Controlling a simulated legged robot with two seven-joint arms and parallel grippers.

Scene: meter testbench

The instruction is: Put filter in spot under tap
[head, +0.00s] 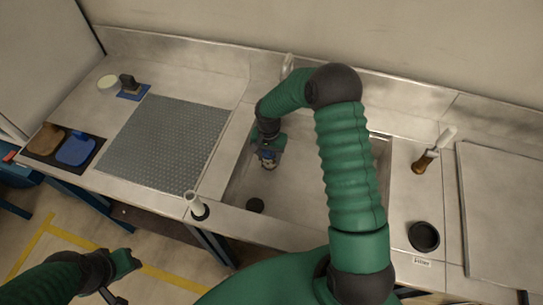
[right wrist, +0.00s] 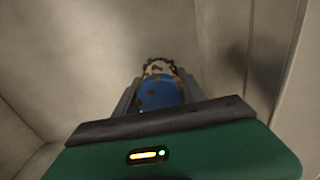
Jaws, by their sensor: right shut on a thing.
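My right gripper (head: 267,152) is down inside the sink, towards its left wall, shut on a filter (head: 268,164). In the right wrist view the filter (right wrist: 158,95) shows a blue body and a pale, brown-spotted end between the fingers. A grey tap (head: 287,66) stands behind the sink, partly hidden by my right arm. A dark round spot (head: 255,205) is on the sink floor near the front, apart from the filter. My left gripper (head: 113,292) is low at the bottom left, away from the bench; its jaws are unclear.
The sink (head: 290,207) has raised walls around the gripper. A black ring holder (head: 423,236) with a small label sits on the right counter, near a wooden-handled tool (head: 425,160). A white post (head: 196,205) stands at the front edge. A grey mat (head: 165,140) lies left.

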